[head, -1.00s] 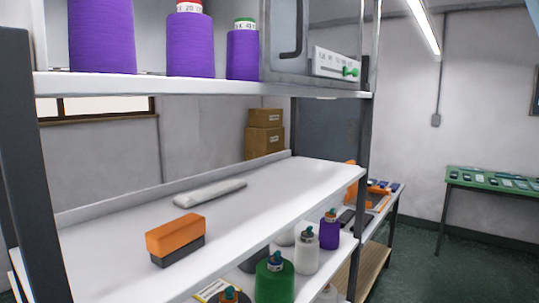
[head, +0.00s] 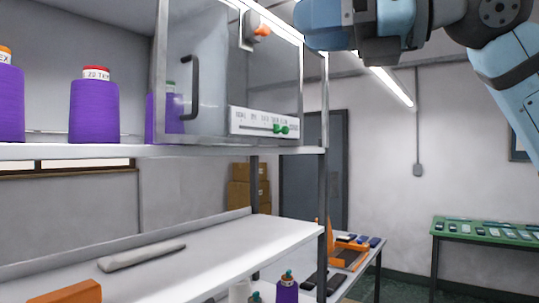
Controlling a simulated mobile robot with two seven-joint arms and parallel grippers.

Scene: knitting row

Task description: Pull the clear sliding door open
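A clear-fronted cabinet (head: 265,95) stands on the upper shelf in the head view. Its clear sliding door (head: 214,85) has a dark upright handle (head: 190,88) near the left side, and purple thread shows beside and behind it. I cannot tell whether the door stands slightly open. My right arm comes in from the top right. Its blue wrist (head: 330,38) is at the cabinet's upper right, apart from the handle. A small grey and orange part (head: 257,26) shows left of the wrist; I cannot make out the fingers. My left gripper is not in view.
Purple thread cones (head: 93,108) stand left of the cabinet on the upper shelf (head: 60,151). A white strip with a green knob (head: 281,129) is on the cabinet's lower front. The lower shelf (head: 200,255) holds a grey bar (head: 142,256) and an orange block (head: 70,293).

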